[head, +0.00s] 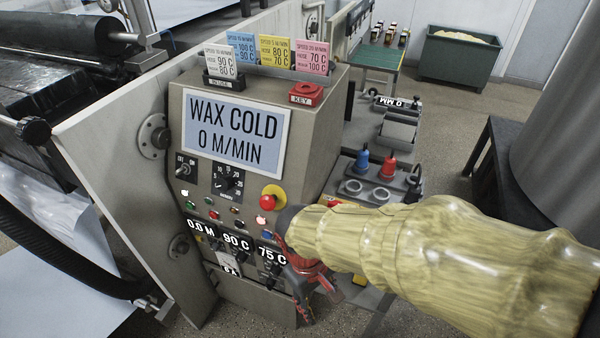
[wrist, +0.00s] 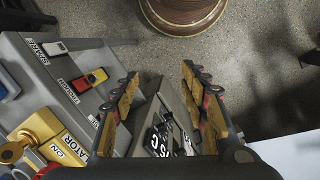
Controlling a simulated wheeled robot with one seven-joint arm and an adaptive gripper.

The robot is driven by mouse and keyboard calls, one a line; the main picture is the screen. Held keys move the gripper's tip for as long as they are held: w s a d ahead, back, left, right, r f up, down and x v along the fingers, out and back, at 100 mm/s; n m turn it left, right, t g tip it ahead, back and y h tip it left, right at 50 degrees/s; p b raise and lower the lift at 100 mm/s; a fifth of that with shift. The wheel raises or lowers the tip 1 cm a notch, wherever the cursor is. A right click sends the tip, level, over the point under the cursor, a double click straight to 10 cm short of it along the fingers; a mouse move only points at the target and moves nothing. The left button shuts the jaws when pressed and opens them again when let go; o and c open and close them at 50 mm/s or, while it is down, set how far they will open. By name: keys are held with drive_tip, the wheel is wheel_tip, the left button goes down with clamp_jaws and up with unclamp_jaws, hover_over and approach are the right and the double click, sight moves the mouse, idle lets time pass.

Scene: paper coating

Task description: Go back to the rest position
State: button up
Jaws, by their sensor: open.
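My arm in a pale yellow, wood-grained sleeve reaches in from the right in the head view. My gripper (head: 305,285) hangs at the lower right of the control console (head: 325,115), partly hidden by the sleeve. In the wrist view my gripper (wrist: 158,80) has its two yellow-padded fingers wide apart, with nothing held between them. A grey surface with dark displays (wrist: 165,140) shows behind the gap. I cannot tell whether a finger touches the console.
The console's screen (head: 236,132) reads "WAX COLD 0 M/MIN". A yellow-based red button (head: 272,197) is close to my arm. The wrist view shows labelled switches (wrist: 95,77) at left and open floor (wrist: 265,80) at right.

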drive_tip(key=s+d+r+m+t+y+p, duration=0.1)
drive_tip(key=d+r+m+t, duration=0.2)
drive_tip(key=d+r, duration=0.4)
drive_tip(key=d+r+m+t+p, duration=0.1)
drive_tip(key=d+r+m+t, duration=0.2)
drive_tip(key=d+r, duration=0.4)
wheel_tip(320, 180, up, 6)
drive_tip(key=shift+s+d+r+m+y+p, duration=0.15)
drive_tip(key=shift+s+d+m+y+p, duration=0.25)
drive_tip(key=shift+m, duration=0.3)
